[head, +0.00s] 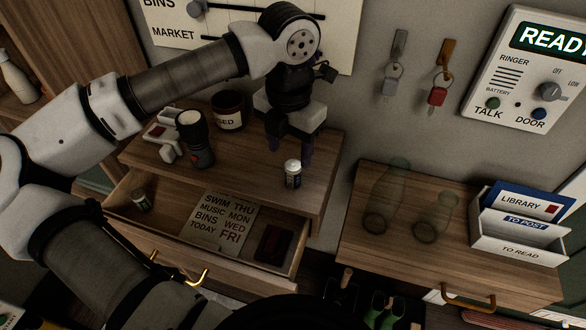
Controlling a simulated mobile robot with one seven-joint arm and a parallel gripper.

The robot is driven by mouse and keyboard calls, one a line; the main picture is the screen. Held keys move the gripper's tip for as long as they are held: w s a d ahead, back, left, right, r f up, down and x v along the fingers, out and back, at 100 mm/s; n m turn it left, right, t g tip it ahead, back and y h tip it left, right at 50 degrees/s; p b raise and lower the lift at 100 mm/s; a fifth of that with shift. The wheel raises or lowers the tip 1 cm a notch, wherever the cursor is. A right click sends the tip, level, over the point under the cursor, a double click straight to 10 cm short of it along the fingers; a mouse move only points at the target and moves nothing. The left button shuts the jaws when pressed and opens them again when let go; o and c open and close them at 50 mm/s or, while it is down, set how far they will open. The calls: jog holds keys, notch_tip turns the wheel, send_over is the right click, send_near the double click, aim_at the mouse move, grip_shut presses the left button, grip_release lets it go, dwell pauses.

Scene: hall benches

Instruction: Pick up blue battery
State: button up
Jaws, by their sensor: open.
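A small battery (293,174) with a white upper part and a dark blue band stands upright on the wooden cabinet top, near its front right edge. My gripper (290,148) points down just behind and above it in the picture. Its dark fingers are apart, with nothing seen between them. I cannot tell the exact height gap to the battery. A second small cylinder (141,201), pale and dark green, lies in the open drawer below.
A flashlight (195,138), a white device (163,140) and a dark jar (229,110) stand left of my gripper. The open drawer (120,226) juts forward. A right-hand cabinet (390,262) bears glass vessels (386,200) and a letter rack (510,245).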

aim_at(292, 164)
jog(key=shift+d+f+p, duration=0.15)
jog(key=shift+f+p, duration=0.4)
jog(key=shift+f, duration=1.05)
jog(key=shift+d+f+p, duration=0.1)
jog(key=shift+f+p, duration=0.45)
jog(key=shift+f, duration=1)
jog(key=shift+w, duration=0.1)
jog(key=shift+c, duration=0.2)
jog(key=c, duration=1.1)
jog(key=shift+r, duration=0.1)
